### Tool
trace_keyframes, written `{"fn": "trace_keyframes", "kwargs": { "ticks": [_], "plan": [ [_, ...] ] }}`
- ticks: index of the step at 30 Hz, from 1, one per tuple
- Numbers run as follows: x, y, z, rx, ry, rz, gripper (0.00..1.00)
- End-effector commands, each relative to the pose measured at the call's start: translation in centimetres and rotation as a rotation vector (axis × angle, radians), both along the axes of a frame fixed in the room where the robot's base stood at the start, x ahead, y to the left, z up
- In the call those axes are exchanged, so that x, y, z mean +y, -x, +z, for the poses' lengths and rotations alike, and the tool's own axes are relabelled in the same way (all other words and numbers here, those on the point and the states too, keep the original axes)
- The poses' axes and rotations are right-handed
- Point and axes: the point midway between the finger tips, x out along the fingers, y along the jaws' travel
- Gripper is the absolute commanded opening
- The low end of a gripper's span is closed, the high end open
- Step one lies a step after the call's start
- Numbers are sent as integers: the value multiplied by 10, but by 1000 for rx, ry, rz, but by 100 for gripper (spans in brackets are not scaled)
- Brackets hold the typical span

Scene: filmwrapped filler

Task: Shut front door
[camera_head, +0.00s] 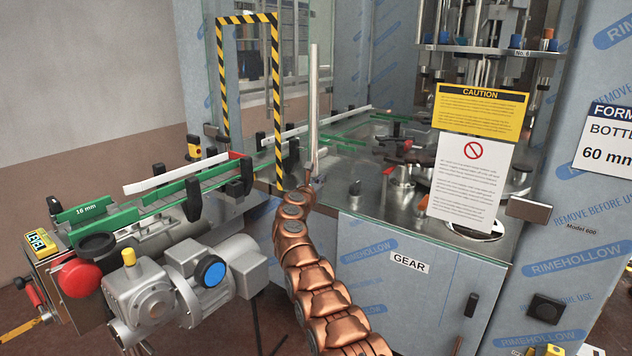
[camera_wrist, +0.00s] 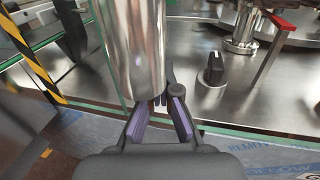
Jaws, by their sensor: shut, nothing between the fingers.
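The front of the machine has clear glass panels, and a pane with a yellow caution sign (camera_head: 481,105) stands on the right. A long upright metal handle bar (camera_head: 314,90) stands near the middle; I cannot tell clearly how far its door stands open. In the wrist view the bar (camera_wrist: 132,45) is a thick shiny cylinder just ahead of my gripper (camera_wrist: 161,100). My gripper is shut and empty, close to the bar's lower end; whether it touches the bar is unclear. In the head view the gripper is tiny at the tip of my copper arm.
A conveyor with green rails (camera_head: 110,222) enters at the left through a yellow-black striped frame (camera_head: 277,100). A motor (camera_head: 190,275) and a red button (camera_head: 80,278) stand at the front left. A black knob (camera_wrist: 214,68) sits on the steel deck. A GEAR cabinet (camera_head: 360,255) is below.

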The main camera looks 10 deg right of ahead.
Motion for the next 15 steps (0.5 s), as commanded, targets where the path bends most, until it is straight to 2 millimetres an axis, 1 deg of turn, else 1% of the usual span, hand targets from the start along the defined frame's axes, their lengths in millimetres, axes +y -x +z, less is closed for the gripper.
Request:
{"fn": "trace_keyframes", "kwargs": {
  "ticks": [1,2,8,15],
  "plan": [
    [-16,-1,12,-18,4,-13,0],
    [-17,0,12,-18,4,-13,0],
    [-12,3,14,-25,1,-12,0],
    [2,12,12,-22,5,-11,0]
  ]
}}
